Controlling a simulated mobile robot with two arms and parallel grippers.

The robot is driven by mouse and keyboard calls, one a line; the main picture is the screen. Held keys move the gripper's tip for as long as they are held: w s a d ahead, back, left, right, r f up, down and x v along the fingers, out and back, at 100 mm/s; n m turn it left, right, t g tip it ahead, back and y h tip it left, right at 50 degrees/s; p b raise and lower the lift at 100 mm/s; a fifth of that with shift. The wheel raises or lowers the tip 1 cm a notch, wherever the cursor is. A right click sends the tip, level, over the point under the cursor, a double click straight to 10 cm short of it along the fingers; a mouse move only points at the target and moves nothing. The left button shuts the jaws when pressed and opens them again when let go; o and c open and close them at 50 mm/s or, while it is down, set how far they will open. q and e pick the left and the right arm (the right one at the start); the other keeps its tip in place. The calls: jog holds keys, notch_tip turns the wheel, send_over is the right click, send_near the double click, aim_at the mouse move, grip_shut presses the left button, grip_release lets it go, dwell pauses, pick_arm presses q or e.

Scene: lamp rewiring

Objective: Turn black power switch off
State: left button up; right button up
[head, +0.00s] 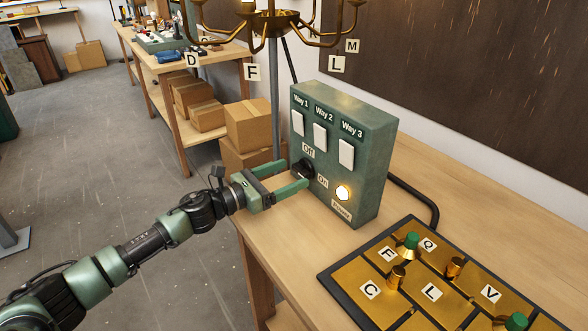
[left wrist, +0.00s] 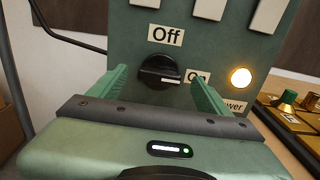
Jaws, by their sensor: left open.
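The black power switch (head: 302,168) is a round knob on the front of a green control box (head: 368,150). In the left wrist view the knob (left wrist: 161,68) has a white mark pointing right, towards the "On" label (left wrist: 197,77). The "Off" label (left wrist: 165,35) is above it. The power light (head: 343,192) glows yellow-white. My left gripper (head: 295,175) is open and empty, with its green fingers on either side of the knob, close to the panel. Whether they touch the knob cannot be told. My right gripper is not in view.
Three white switches, Way 1 to Way 3 (head: 320,136), sit higher on the panel. A brass chandelier (head: 270,22) hangs above. A board with brass plates (head: 430,290) and pegs lies front right on the wooden table (head: 285,225). Cardboard boxes (head: 247,125) stand behind.

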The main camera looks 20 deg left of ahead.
pick_arm(q)
jog(key=shift+w+d, duration=0.45)
jog(key=shift+w, duration=0.05)
jog(key=shift+w+d, duration=0.15)
jog(key=shift+w, duration=0.1)
jog(key=shift+c, duration=0.9)
jog(key=c, duration=1.2)
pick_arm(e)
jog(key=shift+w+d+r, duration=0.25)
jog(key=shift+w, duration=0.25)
